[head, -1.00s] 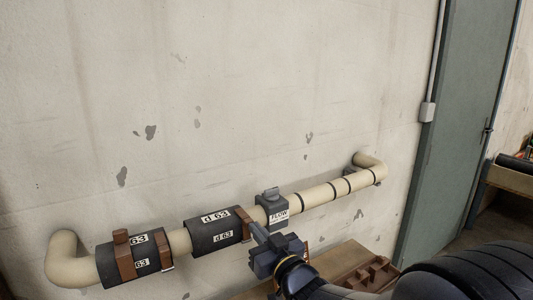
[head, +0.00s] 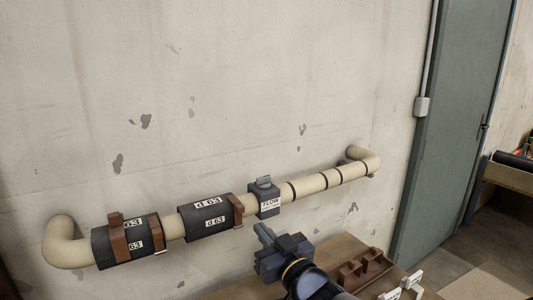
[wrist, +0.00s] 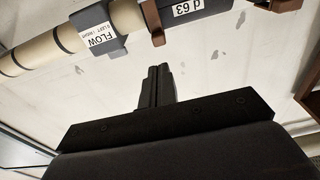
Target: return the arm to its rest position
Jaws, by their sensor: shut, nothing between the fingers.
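My gripper (head: 262,232) is in front of the wall, below the pipe and just under the grey flow clamp, apart from both. In the wrist view its two dark fingers (wrist: 155,84) lie together with nothing between them. The cream pipe (head: 318,182) runs along the wall with bent ends. It carries two black sleeves marked "d 63", the left one (head: 140,257) and the right one (head: 213,229), with brown clamps on them. The grey flow clamp (head: 264,196) sits right of the sleeves. It also shows upside down in the wrist view (wrist: 92,30).
A wooden bench top (head: 336,250) lies below the pipe, with a brown holder (head: 362,267) and white-labelled pieces (head: 412,281) on it. A green door (head: 440,150) and a side shelf (head: 512,176) are at the right. The wall above the pipe is clear.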

